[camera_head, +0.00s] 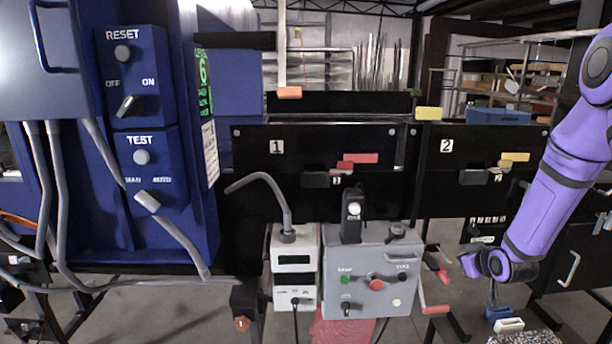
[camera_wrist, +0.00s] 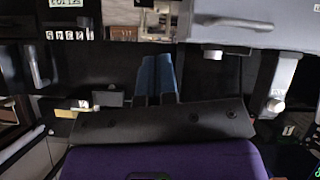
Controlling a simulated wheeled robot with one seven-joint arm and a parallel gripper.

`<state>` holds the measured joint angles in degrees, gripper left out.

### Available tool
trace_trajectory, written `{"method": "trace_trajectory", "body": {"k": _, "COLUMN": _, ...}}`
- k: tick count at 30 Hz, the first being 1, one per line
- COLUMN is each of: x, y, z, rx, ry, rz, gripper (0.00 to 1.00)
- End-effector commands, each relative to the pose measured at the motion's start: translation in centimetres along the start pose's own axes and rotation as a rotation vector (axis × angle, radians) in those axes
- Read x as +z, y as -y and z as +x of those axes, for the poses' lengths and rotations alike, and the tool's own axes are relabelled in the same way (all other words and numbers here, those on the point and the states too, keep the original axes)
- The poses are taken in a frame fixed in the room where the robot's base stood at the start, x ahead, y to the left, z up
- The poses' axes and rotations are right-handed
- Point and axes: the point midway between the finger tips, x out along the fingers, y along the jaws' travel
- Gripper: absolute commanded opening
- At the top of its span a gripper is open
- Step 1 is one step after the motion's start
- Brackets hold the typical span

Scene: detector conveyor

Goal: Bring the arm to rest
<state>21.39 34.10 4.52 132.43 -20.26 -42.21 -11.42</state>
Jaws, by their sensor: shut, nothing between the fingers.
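My arm (camera_head: 560,190) is purple and reaches down from the upper right in the head view, bent at its lower end in front of the number 2 panel. In the wrist view my gripper (camera_wrist: 157,60) shows two blue fingers side by side beyond a dark plate. They are shut, with nothing held. The gripper appears apart from the panels and the grey control box.
A grey control box (camera_head: 369,283) with buttons stands left of my arm, beside a white meter box (camera_head: 294,268). Black panels numbered 1 (camera_head: 277,185) and 2 (camera_head: 452,185) stand behind. A blue cabinet (camera_head: 150,215) is at left. Red handles (camera_head: 434,309) stick out near the grey box.

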Motion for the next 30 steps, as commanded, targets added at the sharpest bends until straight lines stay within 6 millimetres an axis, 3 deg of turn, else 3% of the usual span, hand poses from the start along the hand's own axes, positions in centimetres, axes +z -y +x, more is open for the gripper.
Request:
{"method": "trace_trajectory", "body": {"k": 1, "x": -1.5, "y": 0.0, "z": -1.1, "rx": 0.006, "ry": 0.012, "rz": -0.007, "gripper": 0.0}}
{"method": "trace_trajectory", "body": {"k": 6, "x": -4.9, "y": 0.3, "z": -4.9, "rx": 0.024, "ry": 0.076, "rz": -0.008, "gripper": 0.0}}
{"method": "trace_trajectory", "body": {"k": 15, "x": -9.5, "y": 1.5, "z": -12.9, "rx": 0.053, "ry": 0.182, "rz": 0.017, "gripper": 0.0}}
{"method": "trace_trajectory", "body": {"k": 24, "x": -12.0, "y": 3.6, "z": -21.8, "rx": 0.064, "ry": 0.275, "rz": 0.072, "gripper": 0.0}}
{"method": "trace_trajectory", "body": {"k": 30, "x": -12.3, "y": 5.5, "z": -28.1, "rx": 0.055, "ry": 0.332, "rz": 0.116, "gripper": 0.0}}
